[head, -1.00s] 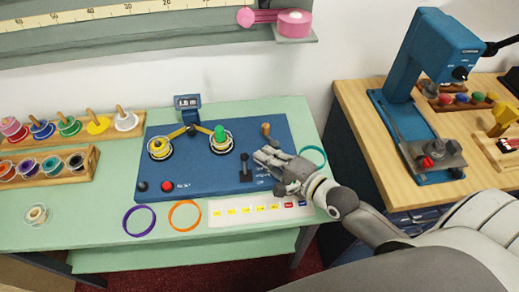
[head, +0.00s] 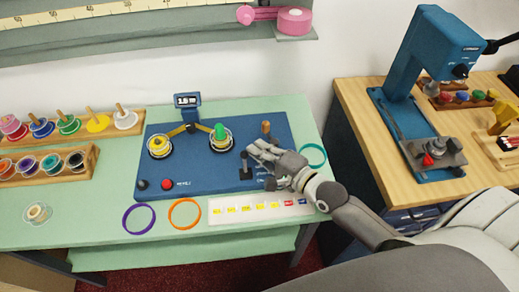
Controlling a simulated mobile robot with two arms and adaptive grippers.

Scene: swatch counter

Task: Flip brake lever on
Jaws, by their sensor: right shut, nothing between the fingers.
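A blue console (head: 205,185) lies on the pale green counter. A black lever (head: 245,168) stands upright on its right part, and a lever with a wooden knob (head: 266,127) stands near its back right. I cannot read which one is labelled as the brake. My right gripper (head: 256,150) is shut and empty. It is over the right part of the console, just right of the black lever's top and in front of the wooden knob. Whether it touches either lever is unclear. The hand hides part of the console's right side. My left gripper is not in view.
Two reels, yellow (head: 159,146) and green (head: 221,139), sit on the console below a small display (head: 187,101). A red button (head: 167,184) is at its front left. Purple (head: 139,218) and orange (head: 184,213) rings and a label strip (head: 235,211) lie in front.

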